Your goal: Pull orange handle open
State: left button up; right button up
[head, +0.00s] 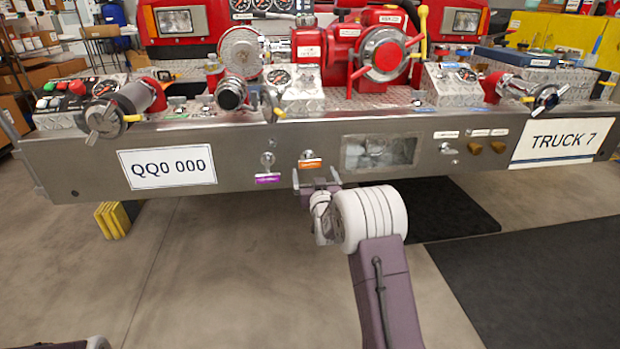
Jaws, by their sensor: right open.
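The orange-labelled handle (309,155) is a small metal pull on the front face of the steel bumper (90,150), just above its orange tag (310,164). My right gripper (316,181) is open just below the tag, its two fingers pointing up toward the bumper with a gap between them. No part of the handle shows between the fingers. Whether the fingers touch the bumper I cannot tell. My left gripper is not in view.
A similar handle with a purple tag (267,179) sits close to the left. A recessed window (380,153) and brass knobs (474,148) lie to the right. Valves and gauges stand on top of the bumper. The floor in front is clear, with dark mats (545,280) at right.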

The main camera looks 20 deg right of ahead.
aim_at(310, 161)
jog(key=p+x, duration=0.1)
jog(key=x, duration=0.6)
jog(key=shift+w+d, duration=0.1)
jog(key=shift+w, duration=0.2)
jog(key=shift+w+d+r, duration=0.1)
jog(key=shift+w+d, duration=0.1)
jog(key=shift+w, duration=0.45)
